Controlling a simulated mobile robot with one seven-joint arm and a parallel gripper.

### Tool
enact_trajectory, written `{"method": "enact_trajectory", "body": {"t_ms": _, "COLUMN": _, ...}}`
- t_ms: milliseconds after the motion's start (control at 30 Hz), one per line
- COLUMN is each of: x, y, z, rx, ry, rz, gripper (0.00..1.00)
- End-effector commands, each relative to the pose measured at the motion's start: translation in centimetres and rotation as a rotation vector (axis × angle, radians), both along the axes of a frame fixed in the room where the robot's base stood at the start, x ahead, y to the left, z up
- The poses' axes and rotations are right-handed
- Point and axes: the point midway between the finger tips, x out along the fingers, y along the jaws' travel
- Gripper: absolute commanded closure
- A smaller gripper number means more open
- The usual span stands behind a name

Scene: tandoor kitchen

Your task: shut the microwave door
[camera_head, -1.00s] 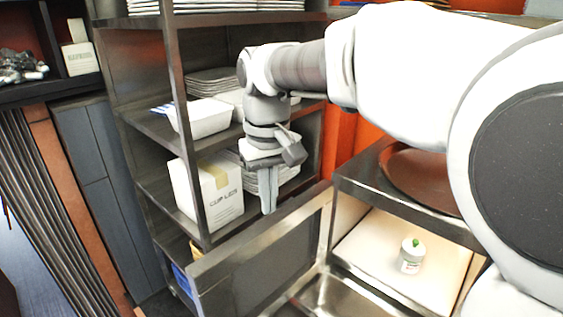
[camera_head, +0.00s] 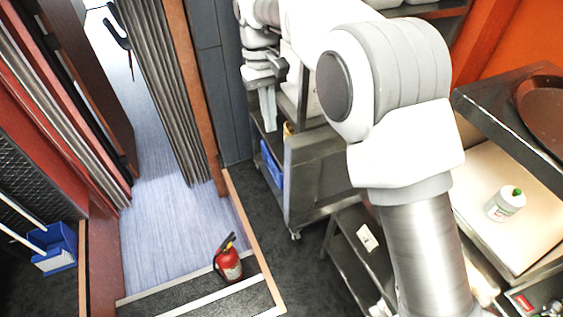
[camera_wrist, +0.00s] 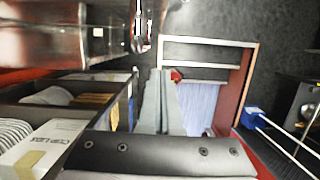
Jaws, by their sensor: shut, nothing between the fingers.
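The microwave (camera_head: 495,130) stands at the right of the head view, its light interior showing. Its door (camera_head: 318,165) hangs wide open, a metal-framed panel with a dark middle, left of the opening and partly hidden by my arm. A white jar with a green cap (camera_head: 506,203) stands inside the microwave. My gripper (camera_head: 268,122) points down, just left of and above the door's free edge in the picture. Its fingers are together and empty, also seen in the wrist view (camera_wrist: 162,75). I cannot tell whether it touches the door.
A brown tray (camera_head: 545,110) lies on the microwave. A shelf rack with a cup-lid box (camera_wrist: 40,150) stands beside the gripper. A blue bin (camera_head: 270,165) sits low on the rack. A fire extinguisher (camera_head: 229,262) stands on the floor. The floor between is clear.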

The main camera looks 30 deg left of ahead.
Motion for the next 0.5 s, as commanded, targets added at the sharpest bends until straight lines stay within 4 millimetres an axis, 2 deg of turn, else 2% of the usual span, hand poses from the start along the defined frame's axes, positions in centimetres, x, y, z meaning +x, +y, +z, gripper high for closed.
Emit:
{"method": "enact_trajectory", "body": {"t_ms": 167, "x": -0.5, "y": -0.7, "z": -2.8, "rx": -0.003, "ry": 0.002, "rz": -0.001, "gripper": 1.0}}
{"method": "enact_trajectory", "body": {"t_ms": 433, "x": -1.3, "y": -1.9, "z": -8.5, "rx": -0.005, "ry": 0.004, "rz": -0.002, "gripper": 1.0}}
{"method": "enact_trajectory", "body": {"t_ms": 500, "x": -1.7, "y": -2.5, "z": -8.4, "rx": -0.001, "ry": 0.0, "rz": -0.002, "gripper": 1.0}}
